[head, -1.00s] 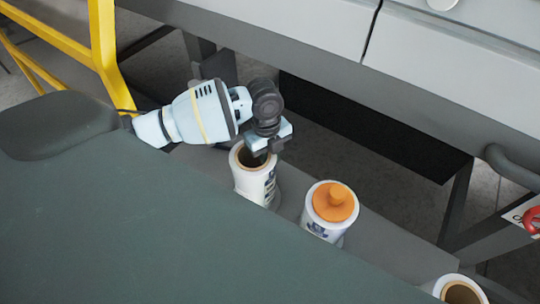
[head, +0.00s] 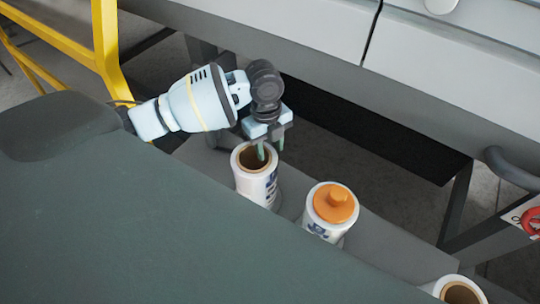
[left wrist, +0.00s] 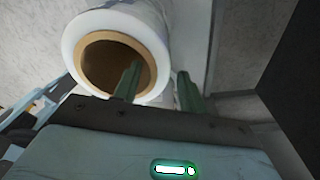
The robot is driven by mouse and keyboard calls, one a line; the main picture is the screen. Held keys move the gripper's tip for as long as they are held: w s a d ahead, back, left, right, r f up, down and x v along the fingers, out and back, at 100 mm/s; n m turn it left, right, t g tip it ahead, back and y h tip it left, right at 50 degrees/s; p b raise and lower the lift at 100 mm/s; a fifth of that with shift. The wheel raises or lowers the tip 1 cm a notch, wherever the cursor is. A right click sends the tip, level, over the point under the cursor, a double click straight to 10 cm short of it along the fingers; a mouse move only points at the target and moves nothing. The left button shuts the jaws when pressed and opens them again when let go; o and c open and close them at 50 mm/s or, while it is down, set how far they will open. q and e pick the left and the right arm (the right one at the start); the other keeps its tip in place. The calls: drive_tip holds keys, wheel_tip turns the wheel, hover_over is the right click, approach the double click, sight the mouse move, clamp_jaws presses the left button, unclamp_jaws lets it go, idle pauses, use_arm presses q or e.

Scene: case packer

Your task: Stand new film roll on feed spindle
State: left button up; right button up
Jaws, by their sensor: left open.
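A white film roll (head: 256,180) with a brown hollow core stands upright on the grey shelf in the head view; it also shows in the left wrist view (left wrist: 158,22). My left gripper (head: 271,148) is open and empty just above its rim. One finger overlaps the core opening and the other is beyond the outer side, apart from each other. A second white roll (head: 322,229) beside it has an orange knobbed cap (head: 335,203) on top. A third roll (head: 460,290) is cut off at the lower right. I cannot pick out a bare feed spindle.
The grey shelf (head: 380,243) carries the rolls in a spaced row. A large grey machine body (head: 300,45) stands behind. A dark green surface (head: 150,230) fills the front left. A yellow frame (head: 105,50) is at the left, a red knob (head: 532,219) at the right edge.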

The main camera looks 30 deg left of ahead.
use_arm(q)
drive_tip(key=r, duration=0.7)
drive_tip(key=shift+w+a+r, duration=0.1)
drive_tip(key=shift+w+a, duration=0.1)
drive_tip(key=shift+a, duration=0.2)
